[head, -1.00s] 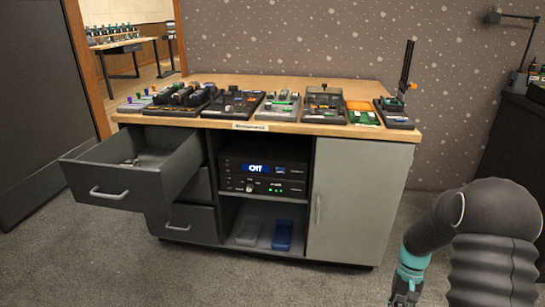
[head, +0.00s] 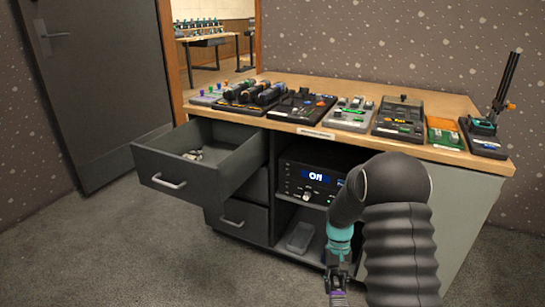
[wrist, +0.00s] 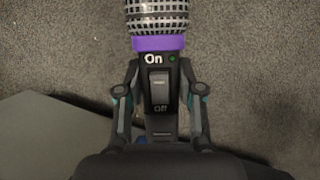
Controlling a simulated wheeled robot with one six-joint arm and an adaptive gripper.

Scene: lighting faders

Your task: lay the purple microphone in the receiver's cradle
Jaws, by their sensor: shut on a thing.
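My gripper (head: 338,284) is low in front of the cabinet in the head view. In the wrist view my gripper (wrist: 160,90) is shut on the purple microphone (wrist: 158,43), its fingers on both sides of the dark body. The microphone has a grey mesh head, a purple ring, "On" with a green light, and a switch. The receiver (head: 318,177) sits on the open shelf.
The cabinet's top-left drawer (head: 180,178) stands open, with small metal things inside. Several black, grey and green panels line the cabinet top, and a dark upright stand (head: 505,90) is at its right end. Carpet is clear in front and left.

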